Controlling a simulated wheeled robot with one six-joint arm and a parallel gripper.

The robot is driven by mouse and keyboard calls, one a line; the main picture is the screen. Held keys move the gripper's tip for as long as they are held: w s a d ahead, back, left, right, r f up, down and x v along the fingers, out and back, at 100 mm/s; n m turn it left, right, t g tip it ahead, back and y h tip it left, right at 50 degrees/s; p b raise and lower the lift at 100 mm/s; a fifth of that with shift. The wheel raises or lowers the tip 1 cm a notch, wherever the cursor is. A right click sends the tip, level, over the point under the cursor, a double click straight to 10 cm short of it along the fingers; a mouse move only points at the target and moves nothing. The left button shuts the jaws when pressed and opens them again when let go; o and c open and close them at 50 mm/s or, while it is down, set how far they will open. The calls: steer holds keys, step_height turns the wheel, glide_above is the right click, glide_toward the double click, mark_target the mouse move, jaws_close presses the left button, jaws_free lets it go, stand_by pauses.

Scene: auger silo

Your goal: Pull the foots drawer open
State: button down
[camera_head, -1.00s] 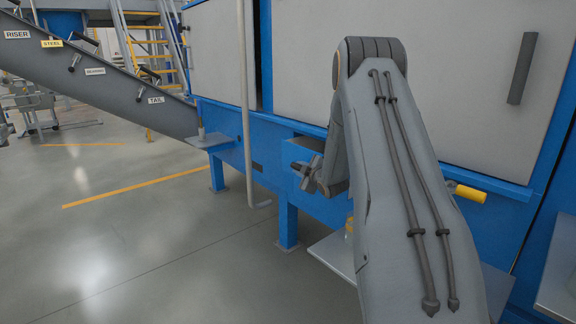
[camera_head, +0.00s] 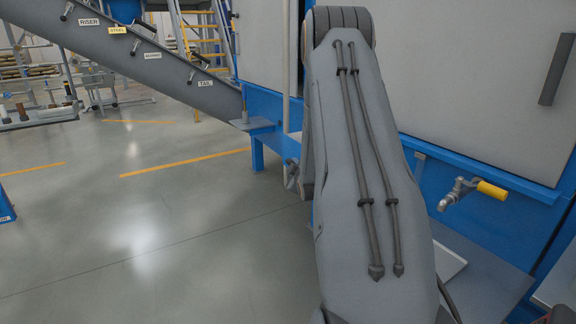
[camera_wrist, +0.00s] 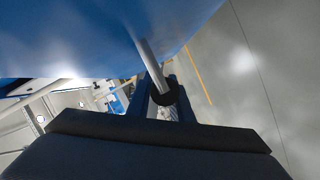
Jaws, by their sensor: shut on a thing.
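My gripper (camera_wrist: 163,100) shows in the wrist view with its dark fingers on either side of a black knob (camera_wrist: 165,91) at the end of a pale grey rod (camera_wrist: 150,62). It is shut on this knob. The rod runs up to a smooth blue surface (camera_wrist: 90,35), which may be the foots drawer's front; I cannot tell. In the head view, my gripper (camera_head: 292,174) is small and mostly behind my own arm, low beside the blue machine frame (camera_head: 272,140). The drawer itself is not clearly visible there, and how far it is open cannot be told.
A tap with a yellow handle (camera_head: 491,190) sticks out at the right, above a grey plate (camera_head: 485,270). A sloping auger trough (camera_head: 150,55) with labels rises at the left. The floor at left is open.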

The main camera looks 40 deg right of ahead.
stand_by(0.3)
steer(key=c, duration=1.6)
jaws_free()
steer(key=shift+a, duration=0.1)
steer(key=p+v, duration=0.1)
steer(key=v, duration=0.6)
steer(key=shift+s+a+r, duration=0.1)
steer(key=shift+s+a, duration=0.1)
steer(key=shift+s, duration=0.1)
